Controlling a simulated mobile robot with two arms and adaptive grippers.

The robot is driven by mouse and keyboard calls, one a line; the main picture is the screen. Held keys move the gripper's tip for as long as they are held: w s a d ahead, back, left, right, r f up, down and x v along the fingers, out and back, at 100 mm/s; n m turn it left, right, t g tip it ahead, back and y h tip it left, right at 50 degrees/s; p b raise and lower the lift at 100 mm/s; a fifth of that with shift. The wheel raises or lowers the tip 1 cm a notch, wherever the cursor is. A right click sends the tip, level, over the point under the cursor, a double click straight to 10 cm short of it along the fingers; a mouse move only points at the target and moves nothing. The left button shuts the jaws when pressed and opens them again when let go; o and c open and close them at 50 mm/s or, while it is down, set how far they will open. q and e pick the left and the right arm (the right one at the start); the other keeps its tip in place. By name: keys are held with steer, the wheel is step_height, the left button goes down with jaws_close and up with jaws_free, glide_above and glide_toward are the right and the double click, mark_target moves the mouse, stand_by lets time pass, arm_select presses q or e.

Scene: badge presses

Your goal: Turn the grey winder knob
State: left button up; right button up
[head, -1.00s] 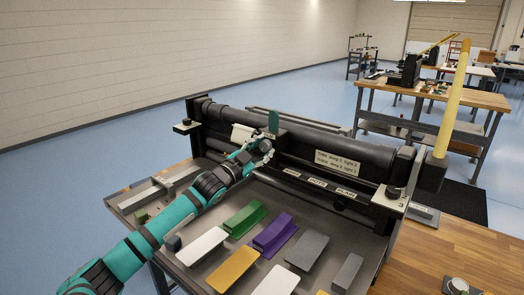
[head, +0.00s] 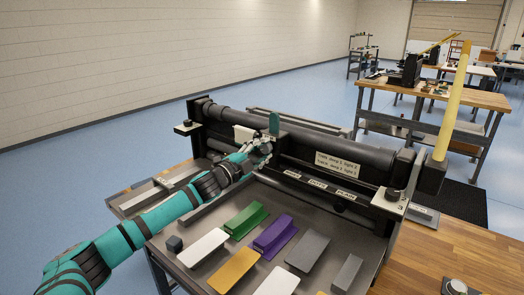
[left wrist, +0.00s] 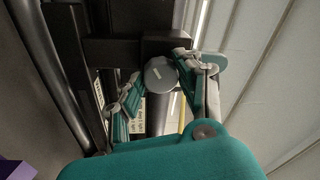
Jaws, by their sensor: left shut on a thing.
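The grey winder knob (left wrist: 160,73) is a round disc with a short pale line on its face. It sits between the two fingers of my left gripper (left wrist: 158,90), which is shut on it. In the head view my left gripper (head: 264,144) is at the black roller press (head: 345,152), near the middle of its front side, and the gripper hides the knob there. My right gripper is not in view.
A metal tray (head: 210,268) in front of the press holds several coloured blocks, including a green one (head: 245,219) and a purple one (head: 274,235). A yellow post (head: 452,100) stands at the press's right end. A wooden worktop (head: 450,250) lies to the right.

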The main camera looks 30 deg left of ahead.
arm_select(q)
steer(key=shift+f, duration=0.1)
stand_by(0.3)
steer(key=o, duration=1.2)
steer(key=shift+c, duration=0.2)
steer(key=shift+s+f, duration=0.1)
steer(key=shift+s, duration=0.45)
steer(key=s+a, duration=0.1)
steer(key=s, duration=0.9)
steer(key=shift+s+a+f, duration=0.25)
steer(key=shift+s+f, duration=0.1)
steer(key=shift+f, duration=0.1)
